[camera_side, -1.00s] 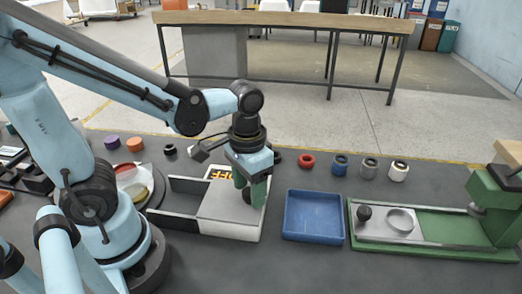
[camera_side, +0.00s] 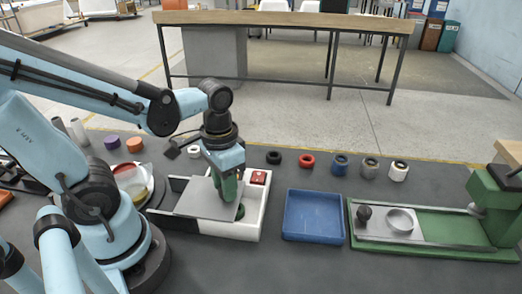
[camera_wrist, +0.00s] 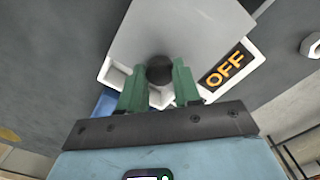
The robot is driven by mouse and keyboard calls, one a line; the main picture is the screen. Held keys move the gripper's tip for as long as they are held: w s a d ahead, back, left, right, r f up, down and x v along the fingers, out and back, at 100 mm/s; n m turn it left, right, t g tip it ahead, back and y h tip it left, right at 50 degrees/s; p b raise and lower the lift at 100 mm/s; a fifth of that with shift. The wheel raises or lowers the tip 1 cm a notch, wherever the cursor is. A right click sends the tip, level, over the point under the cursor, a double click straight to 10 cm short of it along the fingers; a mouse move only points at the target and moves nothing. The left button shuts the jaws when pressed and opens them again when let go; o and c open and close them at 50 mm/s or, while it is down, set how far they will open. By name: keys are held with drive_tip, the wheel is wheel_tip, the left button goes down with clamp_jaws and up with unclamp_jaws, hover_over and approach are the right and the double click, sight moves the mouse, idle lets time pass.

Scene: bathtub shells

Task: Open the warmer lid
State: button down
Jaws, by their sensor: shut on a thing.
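The warmer (camera_side: 257,215) is a low white box with a dark left part. Its flat grey lid (camera_side: 200,203) sits shifted left over the box, leaving the right part uncovered. My gripper (camera_side: 229,203) has green fingers pointing down at the lid's right side. In the wrist view the fingers of my gripper (camera_wrist: 160,84) are on either side of the lid's dark round knob (camera_wrist: 159,67) and shut on it. The side view mostly hides the knob. A dark green round thing (camera_side: 240,212) shows in the uncovered part.
A blue tray (camera_side: 314,216) stands right of the warmer. Farther right is a green fixture (camera_side: 455,224) with a grey plate. Several rings, including a red ring (camera_side: 307,161), lie behind.

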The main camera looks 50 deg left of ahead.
sight(202, 195)
drive_tip(key=shift+s+a, duration=1.95)
drive_tip(key=shift+a, duration=0.05)
drive_tip(key=c, duration=0.8)
unclamp_jaws()
drive_tip(key=shift+r, duration=0.1)
drive_tip(key=shift+r, duration=5.95)
drive_tip(key=w+d+f+t, duration=0.1)
drive_tip(key=w+t, duration=0.1)
drive_tip(key=w, duration=0.1)
drive_tip(key=w+d+f+t, duration=0.1)
drive_tip(key=w+f+t, duration=0.1)
drive_tip(key=w, duration=0.2)
drive_tip(key=w+d+f+t, duration=0.2)
drive_tip(key=w+t, duration=0.1)
drive_tip(key=shift+w+f, duration=0.2)
